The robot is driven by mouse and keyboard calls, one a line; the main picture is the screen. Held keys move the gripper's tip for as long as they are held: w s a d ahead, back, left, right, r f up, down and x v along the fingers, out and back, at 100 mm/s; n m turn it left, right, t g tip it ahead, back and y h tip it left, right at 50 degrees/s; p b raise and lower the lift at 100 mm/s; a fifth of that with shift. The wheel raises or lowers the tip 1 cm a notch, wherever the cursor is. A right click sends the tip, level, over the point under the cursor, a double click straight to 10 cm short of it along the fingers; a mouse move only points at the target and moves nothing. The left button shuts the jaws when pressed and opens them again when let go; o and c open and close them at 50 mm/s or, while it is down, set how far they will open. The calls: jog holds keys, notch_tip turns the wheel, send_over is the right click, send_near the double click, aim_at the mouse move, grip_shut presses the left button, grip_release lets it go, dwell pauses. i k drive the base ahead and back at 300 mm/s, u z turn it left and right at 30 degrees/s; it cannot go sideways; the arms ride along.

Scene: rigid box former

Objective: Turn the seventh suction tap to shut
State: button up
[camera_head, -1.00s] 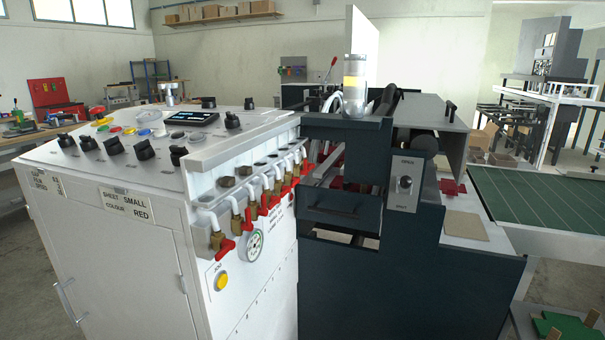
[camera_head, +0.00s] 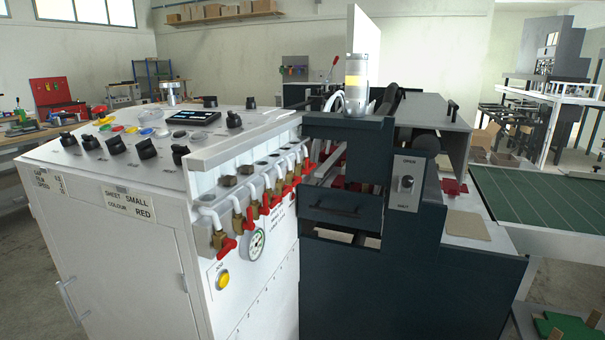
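A row of suction taps (camera_head: 251,209) with brass bodies and red handles runs along the side of the white cabinet, going back towards the dark machine. White hoses lead into them from above. The nearest tap (camera_head: 226,244) has its red handle low at the left end of the row. The far taps (camera_head: 298,170) are small and crowded together close to the dark frame, so I cannot single out the seventh tap or tell its handle's position for sure. My gripper is not in view.
The white cabinet (camera_head: 110,255) carries black knobs and a small screen (camera_head: 194,117) on top. A round gauge (camera_head: 257,244) and a yellow button (camera_head: 222,279) sit below the taps. The dark machine body (camera_head: 400,285) stands close on the right. A green conveyor (camera_head: 540,205) lies beyond.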

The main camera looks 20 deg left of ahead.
aim_at(304, 171)
jog(key=k, duration=1.3)
jog(key=u, duration=0.5)
jog(key=i, duration=0.7)
jog(key=u, duration=0.7)
jog(key=i, duration=1.2)
jog(key=z, duration=0.35)
